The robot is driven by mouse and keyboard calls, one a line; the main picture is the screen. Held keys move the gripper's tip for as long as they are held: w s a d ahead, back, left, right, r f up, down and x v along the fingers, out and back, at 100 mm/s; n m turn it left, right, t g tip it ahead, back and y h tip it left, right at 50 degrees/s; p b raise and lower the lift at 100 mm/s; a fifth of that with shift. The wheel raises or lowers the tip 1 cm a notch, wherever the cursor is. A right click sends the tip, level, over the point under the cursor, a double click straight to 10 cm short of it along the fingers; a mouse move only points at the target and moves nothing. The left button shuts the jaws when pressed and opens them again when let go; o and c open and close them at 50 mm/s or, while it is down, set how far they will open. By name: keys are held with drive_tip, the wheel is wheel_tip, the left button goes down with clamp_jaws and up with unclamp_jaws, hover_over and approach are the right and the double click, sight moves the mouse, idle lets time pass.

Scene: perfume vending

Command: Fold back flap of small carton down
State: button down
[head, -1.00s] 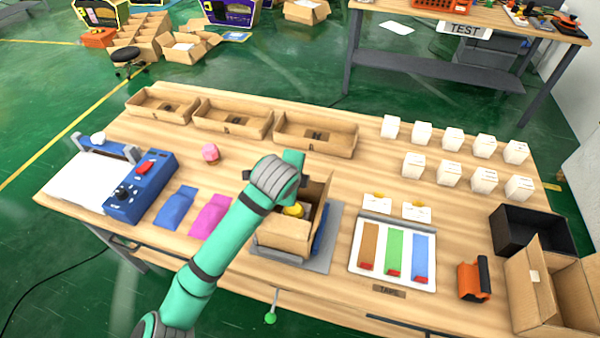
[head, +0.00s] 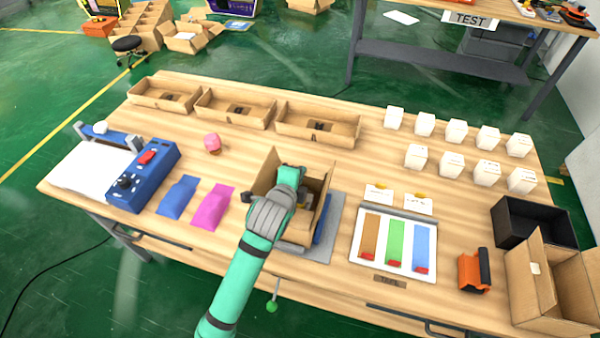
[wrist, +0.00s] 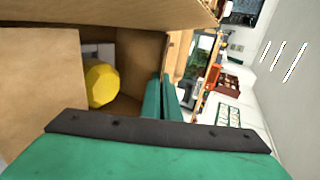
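The small brown carton (head: 264,175) stands open on the grey pad near the front middle of the table, with flaps raised at its left and right. In the wrist view, its brown cardboard (wrist: 38,90) fills the left side, and a yellow faceted object (wrist: 102,84) shows inside. My gripper (wrist: 163,98) has its two teal fingers close together beside the carton's opening, with nothing visible between them. In the head view my wrist covers the fingers and much of the carton's middle and front. I cannot tell whether the fingers touch a flap.
A blue device (head: 142,178) and blue and magenta pouches (head: 212,206) lie to the left. A tray with coloured strips (head: 394,243) lies to the right. Three shallow cardboard trays (head: 318,125) line the back, small white boxes the back right. A black bin (head: 530,222) stands far right.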

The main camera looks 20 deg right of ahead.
drive_tip(key=c, duration=2)
unclamp_jaws()
drive_tip(key=v, duration=1)
drive_tip(key=shift+s+a+r, duration=0.15)
drive_tip(key=shift+s+r, duration=0.05)
drive_tip(key=shift+s, duration=0.1)
